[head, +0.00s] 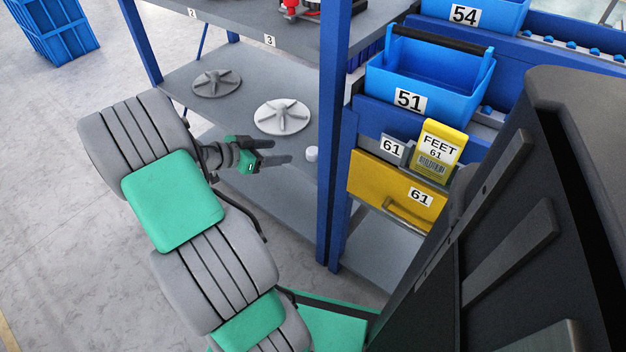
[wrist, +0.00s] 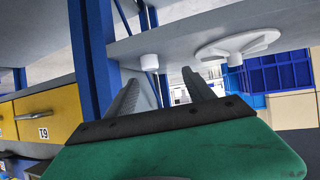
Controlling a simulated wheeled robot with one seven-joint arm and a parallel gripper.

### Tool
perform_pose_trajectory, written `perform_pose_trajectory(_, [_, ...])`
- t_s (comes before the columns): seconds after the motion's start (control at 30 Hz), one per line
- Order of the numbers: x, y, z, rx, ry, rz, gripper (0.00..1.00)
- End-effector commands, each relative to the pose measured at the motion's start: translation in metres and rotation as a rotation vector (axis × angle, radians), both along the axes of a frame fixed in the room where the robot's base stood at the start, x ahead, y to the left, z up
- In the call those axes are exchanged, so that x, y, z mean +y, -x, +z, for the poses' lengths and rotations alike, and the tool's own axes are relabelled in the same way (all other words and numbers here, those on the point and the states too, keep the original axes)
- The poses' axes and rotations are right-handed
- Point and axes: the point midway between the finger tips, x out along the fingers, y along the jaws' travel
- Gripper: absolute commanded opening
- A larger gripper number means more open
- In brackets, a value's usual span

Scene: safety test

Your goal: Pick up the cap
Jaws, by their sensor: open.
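The cap is a small white cylinder (head: 311,153) near the right front part of the grey middle shelf (head: 250,72), close to the blue post. In the wrist view the cap (wrist: 149,62) shows beyond my fingers, between their tips and nearer the left one. My gripper (head: 284,151) is open and empty, just left of the cap in the head view, with its fingers pointing toward it. In the wrist view both grey fingers (wrist: 160,80) are spread apart. I see a gap between the fingers and the cap; they do not appear to touch it.
A light spoked disc (head: 283,117) lies behind the gripper, and a darker grey one (head: 215,83) lies farther left. The blue post (head: 333,130) stands right of the cap. Beyond it are a blue bin (head: 430,85) and a yellow drawer (head: 385,188). The upper shelf (head: 235,18) is behind.

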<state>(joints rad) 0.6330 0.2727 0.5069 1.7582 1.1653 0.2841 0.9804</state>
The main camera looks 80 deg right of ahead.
Motion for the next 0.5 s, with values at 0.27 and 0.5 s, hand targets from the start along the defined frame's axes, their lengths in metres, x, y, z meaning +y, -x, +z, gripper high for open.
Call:
perform_pose_trajectory(0.27, [-0.028,0.044,-0.025,0.028,0.110,-0.099,0.62])
perform_pose_trajectory(0.5, [-0.052,0.070,-0.046,0.026,0.107,-0.098,0.62])
